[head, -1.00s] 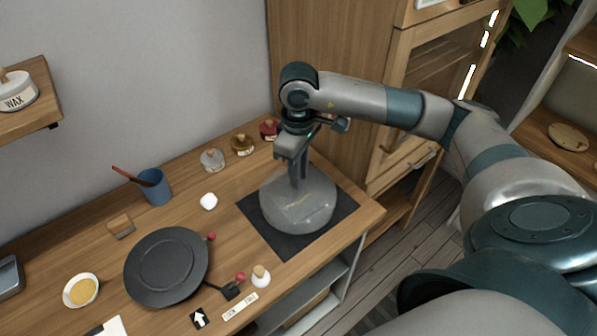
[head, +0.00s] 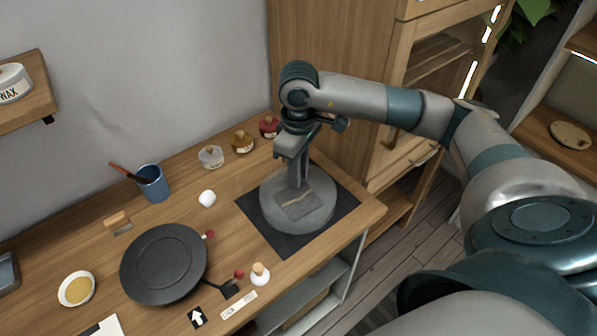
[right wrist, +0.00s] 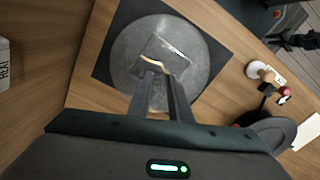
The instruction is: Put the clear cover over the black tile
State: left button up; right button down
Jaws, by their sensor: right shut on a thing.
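The clear cover (head: 323,212) is a round, see-through grey dome over the dark mat (head: 257,222). A dark grey tile (head: 298,206) with a gold seam shows through it, inside its outline. The cover (right wrist: 205,88) and tile (right wrist: 178,48) also show in the right wrist view. My right gripper (head: 298,183) points down at the top of the cover, shut on its grip, which the fingers mostly hide. I cannot tell whether the cover's rim touches the mat. My left gripper is out of view.
A black round plate (head: 164,264) lies left of the mat. A white lump (head: 207,198), small jars (head: 242,142) and a blue cup (head: 153,184) stand behind. A small white pot (head: 260,274) is near the front edge. A wooden cabinet (head: 335,45) rises behind my right arm.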

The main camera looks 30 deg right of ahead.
jog(key=shift+f, duration=0.2)
jog(key=c, duration=1)
grip_release()
jog(key=shift+c, duration=0.2)
jog(key=shift+r, duration=0.15)
jog(key=shift+r+p, duration=0.85)
jog(key=shift+r, duration=3.05)
